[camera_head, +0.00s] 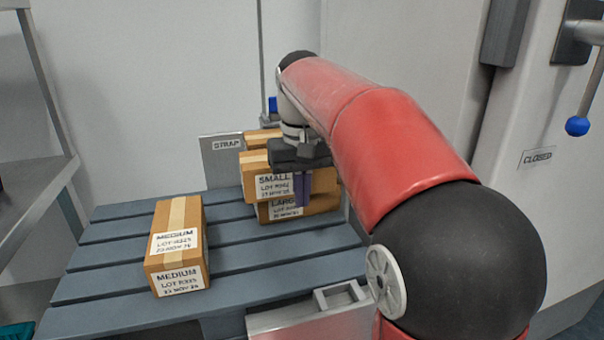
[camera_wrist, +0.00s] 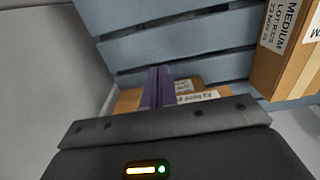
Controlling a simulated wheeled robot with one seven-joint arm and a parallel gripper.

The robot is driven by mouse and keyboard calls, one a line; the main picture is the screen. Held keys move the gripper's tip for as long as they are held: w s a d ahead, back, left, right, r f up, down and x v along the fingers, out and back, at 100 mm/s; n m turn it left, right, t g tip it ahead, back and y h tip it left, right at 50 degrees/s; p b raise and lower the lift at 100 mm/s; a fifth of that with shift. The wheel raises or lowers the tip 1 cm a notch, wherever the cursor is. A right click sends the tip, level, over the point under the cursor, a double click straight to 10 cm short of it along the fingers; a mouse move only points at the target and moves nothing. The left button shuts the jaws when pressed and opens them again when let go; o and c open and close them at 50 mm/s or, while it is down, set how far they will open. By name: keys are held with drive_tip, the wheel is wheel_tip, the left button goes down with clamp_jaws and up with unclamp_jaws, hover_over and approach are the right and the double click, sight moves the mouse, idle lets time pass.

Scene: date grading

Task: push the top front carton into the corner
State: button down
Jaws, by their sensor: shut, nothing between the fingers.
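The top front carton (camera_head: 256,190), labelled SMALL, sits on a carton labelled LARGE (camera_head: 318,205) at the back right of the blue-grey pallet (camera_head: 228,232). Another carton top (camera_head: 263,135) shows behind it. My gripper (camera_head: 303,204) points down with its purple fingers together, overlapping the right part of the SMALL carton's labelled face. I cannot tell whether they touch it. In the wrist view the shut fingers (camera_wrist: 157,72) stand in front of a partly hidden carton (camera_wrist: 128,100). My arm and gripper hide the right side of the stack.
A MEDIUM carton (camera_head: 163,250) lies alone on the pallet's left, also in the wrist view (camera_wrist: 285,75). A grey STRAP panel (camera_head: 222,165) stands behind the stack. A metal shelf (camera_head: 30,200) is at left, a door marked CLOSED (camera_head: 500,100) at right. Bare slats separate MEDIUM from the stack.

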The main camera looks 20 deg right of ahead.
sight(293, 195)
drive_tip(key=shift+w+f, duration=0.2)
drive_tip(key=shift+w, duration=0.5)
drive_tip(key=shift+w+f, duration=0.2)
drive_tip(key=shift+w, duration=0.45)
drive_tip(key=shift+w+f, duration=0.2)
drive_tip(key=shift+w, duration=0.5)
drive_tip(key=shift+r+p, duration=0.1)
drive_tip(key=shift+p, duration=0.3)
drive_tip(key=w+p, duration=0.2)
drive_tip(key=shift+w+r+p, duration=0.2)
drive_tip(key=shift+p, duration=0.2)
drive_tip(key=shift+w+f, duration=0.1)
drive_tip(key=shift+w, duration=0.15)
drive_tip(key=shift+f, duration=0.2)
